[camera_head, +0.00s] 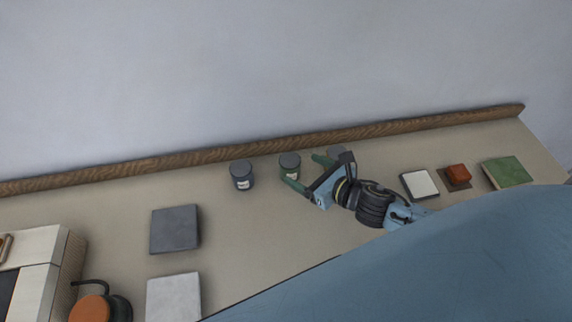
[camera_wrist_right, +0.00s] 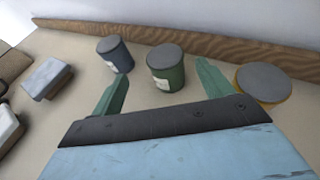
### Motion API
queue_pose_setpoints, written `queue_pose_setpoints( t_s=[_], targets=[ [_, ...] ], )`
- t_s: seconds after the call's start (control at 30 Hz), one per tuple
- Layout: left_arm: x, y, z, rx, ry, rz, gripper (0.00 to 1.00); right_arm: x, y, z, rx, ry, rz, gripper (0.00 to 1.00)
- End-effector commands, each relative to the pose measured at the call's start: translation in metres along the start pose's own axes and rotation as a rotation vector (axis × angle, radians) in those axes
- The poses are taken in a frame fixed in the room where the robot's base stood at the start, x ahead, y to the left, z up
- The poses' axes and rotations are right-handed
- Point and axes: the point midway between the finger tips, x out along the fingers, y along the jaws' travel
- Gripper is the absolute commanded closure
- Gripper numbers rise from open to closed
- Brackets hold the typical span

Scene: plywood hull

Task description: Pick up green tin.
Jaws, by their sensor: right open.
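The green tin (camera_head: 289,170) is a small dark green cylinder with a grey lid and a pale label. It stands upright on the counter near the wooden back strip. It also shows in the right wrist view (camera_wrist_right: 166,73), beyond and between the fingertips. My right gripper (camera_head: 304,172) is open, with its green fingers pointing toward the tin. In the right wrist view the gripper (camera_wrist_right: 160,78) has nothing between its fingers, and a gap seems to remain before the tin. My left gripper is not in view.
A dark blue tin (camera_head: 242,178) stands just left of the green tin. A yellowish tin (camera_wrist_right: 263,84) with a grey lid stands close by the right finger. A dark grey slab (camera_head: 175,229) lies further left. A wooden strip (camera_head: 210,156) runs along the back.

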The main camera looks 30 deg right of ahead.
Motion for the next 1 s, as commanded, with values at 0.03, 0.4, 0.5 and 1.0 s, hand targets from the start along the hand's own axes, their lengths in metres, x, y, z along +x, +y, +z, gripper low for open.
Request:
queue_pose_setpoints(
  t_s=[0.03, 0.4, 0.5, 1.0],
  targets=[
    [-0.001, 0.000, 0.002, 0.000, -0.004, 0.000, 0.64, 0.011, 0.000, 0.002, 0.001, -0.004, 0.001, 0.21],
    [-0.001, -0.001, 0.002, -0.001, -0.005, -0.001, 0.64, 0.043, 0.000, 0.000, -0.001, 0.000, 0.002, 0.21],
    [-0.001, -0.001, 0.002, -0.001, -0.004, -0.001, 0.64, 0.053, -0.003, -0.001, 0.000, -0.002, 0.002, 0.21],
    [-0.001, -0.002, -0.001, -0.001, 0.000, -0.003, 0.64, 0.090, -0.006, -0.006, -0.001, 0.000, 0.004, 0.21]
  ],
)
